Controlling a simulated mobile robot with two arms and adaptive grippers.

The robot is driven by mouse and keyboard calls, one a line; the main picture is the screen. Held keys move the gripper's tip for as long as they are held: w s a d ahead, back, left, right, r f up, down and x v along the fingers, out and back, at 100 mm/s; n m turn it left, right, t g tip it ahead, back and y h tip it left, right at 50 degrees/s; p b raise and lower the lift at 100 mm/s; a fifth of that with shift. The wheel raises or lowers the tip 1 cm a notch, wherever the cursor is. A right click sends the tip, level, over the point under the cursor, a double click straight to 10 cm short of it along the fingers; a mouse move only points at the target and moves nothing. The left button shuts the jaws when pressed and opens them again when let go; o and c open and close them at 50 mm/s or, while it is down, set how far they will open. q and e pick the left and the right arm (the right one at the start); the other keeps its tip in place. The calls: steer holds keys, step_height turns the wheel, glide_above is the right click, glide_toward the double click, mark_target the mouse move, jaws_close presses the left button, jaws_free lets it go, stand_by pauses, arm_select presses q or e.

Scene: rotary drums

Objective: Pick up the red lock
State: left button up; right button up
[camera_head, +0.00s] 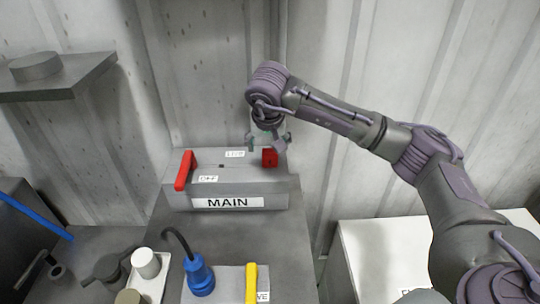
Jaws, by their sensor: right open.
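The red lock (270,157) is a small red block on top of the grey box labelled MAIN (178,200), near its right end. My right gripper (267,143) points down just above the lock, its fingers apart on either side of the lock's upper part. I cannot tell whether a finger touches it. My left gripper is not in view.
A red lever handle (184,170) stands on the left part of the box, by small OFF and LIVE labels. In front are a blue plug (199,275) with a black cable and a yellow handle (251,283). A white cabinet (380,250) stands at right; a grey shelf (75,75) hangs at upper left.

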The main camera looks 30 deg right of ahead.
mark_target(270, 152)
steer(key=shift+w+d+f, duration=0.1)
steer(key=shift+w+f, duration=0.25)
steer(key=shift+f, duration=0.25)
steer(key=shift+w+d+f+p, duration=0.15)
steer(key=shift+f+p, duration=0.2)
steer(key=shift+p, duration=0.2)
steer(key=p+x, duration=0.1)
steer(key=x, duration=0.2)
steer(key=shift+d+f+p, duration=0.15)
steer(key=shift+d+p, duration=0.2)
steer(key=shift+w+f, duration=0.2)
steer(key=shift+f, duration=0.2)
steer(key=shift+r, duration=0.1)
steer(key=c, duration=1.3)
